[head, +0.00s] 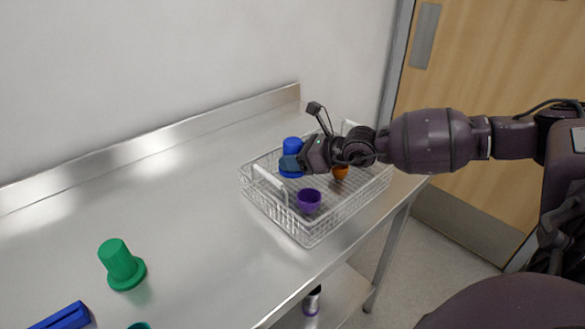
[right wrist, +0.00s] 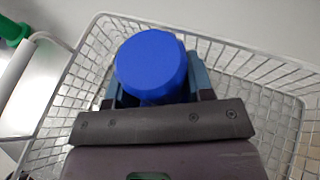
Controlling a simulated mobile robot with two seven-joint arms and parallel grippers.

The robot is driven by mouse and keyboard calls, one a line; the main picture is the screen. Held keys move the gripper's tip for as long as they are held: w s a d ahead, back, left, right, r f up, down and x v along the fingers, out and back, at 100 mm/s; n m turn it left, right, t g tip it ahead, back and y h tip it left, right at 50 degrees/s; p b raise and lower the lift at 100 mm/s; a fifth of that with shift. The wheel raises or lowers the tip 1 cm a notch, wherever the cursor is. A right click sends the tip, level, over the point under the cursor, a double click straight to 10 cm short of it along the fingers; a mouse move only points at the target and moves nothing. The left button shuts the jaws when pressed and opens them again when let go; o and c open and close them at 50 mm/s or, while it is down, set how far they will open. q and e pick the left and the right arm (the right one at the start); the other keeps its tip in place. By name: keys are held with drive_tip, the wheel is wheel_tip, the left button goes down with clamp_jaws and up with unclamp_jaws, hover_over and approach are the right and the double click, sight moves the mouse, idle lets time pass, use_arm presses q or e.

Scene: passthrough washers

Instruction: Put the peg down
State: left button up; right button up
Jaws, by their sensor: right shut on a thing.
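The blue peg (head: 292,145) is upright over the left part of the white wire basket (head: 310,236). My right gripper (head: 291,163) reaches in from the right and is shut on it. In the right wrist view, the round blue top of the peg (right wrist: 152,62) sits between the fingers, with basket mesh around it. A green peg (head: 118,260) with a wide round base stands on the table, outside the basket. My left gripper is not in view.
A purple cup (head: 309,201) and an orange thing (head: 340,171) are inside the basket. A blue object (head: 64,318) lies at the table's lower left. The metal table (head: 190,215) is clear between basket and green peg. A raised ledge (head: 160,137) runs along the wall.

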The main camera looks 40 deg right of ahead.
wheel_tip(320, 180, down, 3)
drive_tip(key=shift+f, duration=0.1)
drive_tip(key=shift+f, duration=0.15)
drive_tip(key=o, duration=0.9)
drive_tip(key=shift+r, duration=0.2)
drive_tip(key=v, duration=0.5)
drive_tip(key=shift+v, duration=1.2)
